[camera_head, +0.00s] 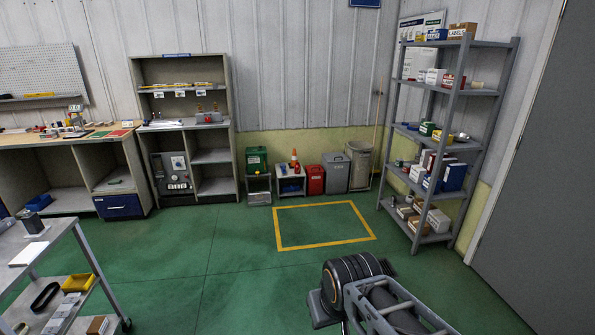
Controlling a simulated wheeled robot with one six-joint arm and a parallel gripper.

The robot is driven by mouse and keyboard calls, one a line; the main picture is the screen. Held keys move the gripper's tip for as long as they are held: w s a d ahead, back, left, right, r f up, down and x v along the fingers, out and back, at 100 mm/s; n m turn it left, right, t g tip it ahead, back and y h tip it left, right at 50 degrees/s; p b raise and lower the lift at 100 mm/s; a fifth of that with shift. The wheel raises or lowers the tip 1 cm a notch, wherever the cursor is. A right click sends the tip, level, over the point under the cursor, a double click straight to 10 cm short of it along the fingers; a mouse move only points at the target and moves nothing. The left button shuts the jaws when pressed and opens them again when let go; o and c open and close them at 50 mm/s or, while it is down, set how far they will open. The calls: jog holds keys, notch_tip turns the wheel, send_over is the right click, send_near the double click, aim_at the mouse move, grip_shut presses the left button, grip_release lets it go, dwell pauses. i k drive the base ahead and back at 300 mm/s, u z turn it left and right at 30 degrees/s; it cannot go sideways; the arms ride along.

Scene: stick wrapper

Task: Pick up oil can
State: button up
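I cannot pick out an oil can with certainty at this distance. A small red item (297,168) stands on a low stand (291,186) by the back wall, under or beside an orange cone (294,156); it is too small to identify. Small orange-red items (200,108) also stand on the middle shelf of the grey cabinet, and their kind is unclear. Part of my own arm shows at the bottom right of centre, over the floor and far from all these things. I cannot make out my gripper's fingers.
Green floor is open around the yellow floor square (324,247). Red (316,181) and grey (336,174) bins line the back wall. A loaded shelf rack (467,120) stands right, a workbench (107,140) left, and a cart (62,232) at near left.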

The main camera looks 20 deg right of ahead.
aim_at(296, 167)
jog(key=u, duration=0.9)
jog(key=k, duration=1.15)
jog(key=u, duration=0.7)
jog(key=i, duration=0.4)
jog(key=z, duration=1.55)
jog(key=i, duration=1.2)
jog(key=z, duration=1.1)
jog(key=i, duration=5)
jog(key=u, duration=0.7)
jog(key=i, duration=1.15)
jog(key=u, duration=2)
jog(key=i, duration=1)
jog(key=u, duration=0.7)
